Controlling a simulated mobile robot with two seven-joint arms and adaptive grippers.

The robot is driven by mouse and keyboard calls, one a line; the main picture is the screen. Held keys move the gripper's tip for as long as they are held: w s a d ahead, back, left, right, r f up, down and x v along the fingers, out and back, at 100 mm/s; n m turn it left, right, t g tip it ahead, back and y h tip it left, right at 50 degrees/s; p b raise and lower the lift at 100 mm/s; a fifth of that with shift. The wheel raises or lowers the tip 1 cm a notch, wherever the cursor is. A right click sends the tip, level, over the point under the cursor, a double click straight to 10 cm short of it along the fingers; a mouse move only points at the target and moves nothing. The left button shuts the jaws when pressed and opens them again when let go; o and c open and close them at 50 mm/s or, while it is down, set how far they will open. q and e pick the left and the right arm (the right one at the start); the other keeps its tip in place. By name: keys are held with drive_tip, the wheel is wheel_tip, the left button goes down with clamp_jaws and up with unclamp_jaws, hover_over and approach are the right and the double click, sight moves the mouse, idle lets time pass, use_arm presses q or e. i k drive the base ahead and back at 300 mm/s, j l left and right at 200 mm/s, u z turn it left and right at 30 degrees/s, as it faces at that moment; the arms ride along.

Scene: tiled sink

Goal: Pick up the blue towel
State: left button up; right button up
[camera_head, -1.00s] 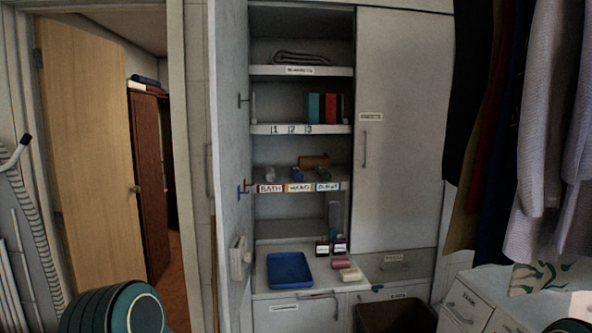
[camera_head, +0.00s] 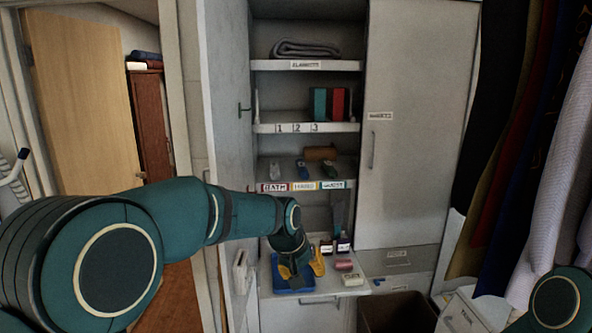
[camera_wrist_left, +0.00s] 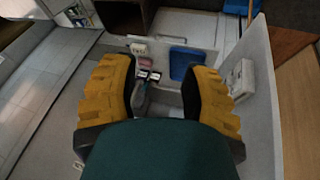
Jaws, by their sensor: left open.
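A small blue towel roll (camera_head: 302,170) lies on the cabinet shelf above the HAND label, between a grey roll (camera_head: 274,163) and a green roll (camera_head: 329,170). My left gripper (camera_head: 302,270) is open, with yellow fingers, low in front of the cabinet. It is over the blue tray (camera_head: 281,264) and well below the towel's shelf. In the left wrist view, the open fingers (camera_wrist_left: 165,85) show nothing gripped between them, and the tray (camera_wrist_left: 185,61) lies beyond. I cannot make out the blue towel in that view. My right gripper is out of sight.
Two dark bottles (camera_head: 343,243), a pink roll (camera_head: 344,265) and a pale roll (camera_head: 352,279) stand or lie right of the tray. The open cabinet door (camera_head: 228,120) bounds the left side. A brown bin (camera_head: 398,312) is below right. Hanging clothes (camera_head: 560,190) fill the right.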

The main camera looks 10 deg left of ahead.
sight(302, 169)
drive_tip(key=i+l+u, duration=0.1)
drive_tip(key=i, duration=0.4)
drive_tip(key=i+l+u, duration=0.1)
drive_tip(key=i, duration=0.35)
drive_tip(key=i+l+u, duration=0.15)
drive_tip(key=i, duration=0.35)
drive_tip(key=i+l, duration=0.15)
drive_tip(key=i, duration=0.4)
drive_tip(key=i+l, duration=0.15)
drive_tip(key=i, duration=0.45)
drive_tip(key=j+u, duration=0.05)
